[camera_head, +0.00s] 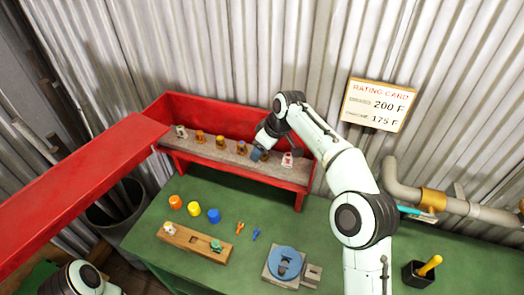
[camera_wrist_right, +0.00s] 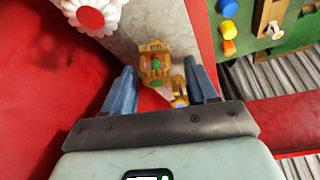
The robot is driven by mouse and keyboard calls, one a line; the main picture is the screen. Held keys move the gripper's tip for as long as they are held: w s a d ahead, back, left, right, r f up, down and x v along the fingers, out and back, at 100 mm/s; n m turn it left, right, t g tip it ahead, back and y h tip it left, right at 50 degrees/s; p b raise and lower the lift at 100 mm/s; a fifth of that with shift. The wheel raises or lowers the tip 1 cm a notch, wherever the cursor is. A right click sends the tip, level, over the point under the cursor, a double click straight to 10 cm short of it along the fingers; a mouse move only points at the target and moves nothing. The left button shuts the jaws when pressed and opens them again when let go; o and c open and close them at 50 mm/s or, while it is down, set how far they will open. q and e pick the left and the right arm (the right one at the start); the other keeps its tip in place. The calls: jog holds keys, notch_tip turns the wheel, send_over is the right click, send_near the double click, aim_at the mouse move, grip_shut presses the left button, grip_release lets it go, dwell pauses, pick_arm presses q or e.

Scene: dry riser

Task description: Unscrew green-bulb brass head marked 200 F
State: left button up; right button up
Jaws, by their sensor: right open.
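In the right wrist view, a brass head with a green bulb (camera_wrist_right: 155,60) stands on the pale shelf strip, between the spread fingers of my right gripper (camera_wrist_right: 161,72). The gripper is open, with a visible gap on each side of the head. A second brass head with a blue bulb (camera_wrist_right: 180,92) shows partly beside it. In the head view, my right gripper (camera_head: 259,153) is over the shelf and hides what is under it. Several heads stand in a row to its left, including a brass one (camera_head: 220,142). No 200 F marking is readable on a head. My left gripper is out of frame.
A white-and-red head (camera_head: 287,160) stands right of the gripper. The red cabinet (camera_head: 236,181) has walls close around the shelf. The green bench (camera_head: 160,213) holds orange, yellow and blue caps, a wooden rack (camera_head: 190,243) and a blue round fixture (camera_head: 285,259). A rating card (camera_head: 378,104) reads 200 F and 175 F.

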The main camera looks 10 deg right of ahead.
jog(key=m, duration=0.1)
jog(key=m+h, duration=0.1)
jog(key=shift+w+f+m, duration=0.1)
jog(key=shift+w+m, duration=0.15)
jog(key=shift+m, duration=0.15)
jog(key=shift+s+m+t+h, duration=0.1)
jog(key=shift+m+t+h, duration=0.3)
jog(key=shift+m, duration=1)
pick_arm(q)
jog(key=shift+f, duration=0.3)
pick_arm(e)
jog(key=shift+d, duration=0.1)
jog(key=shift+c, duration=0.3)
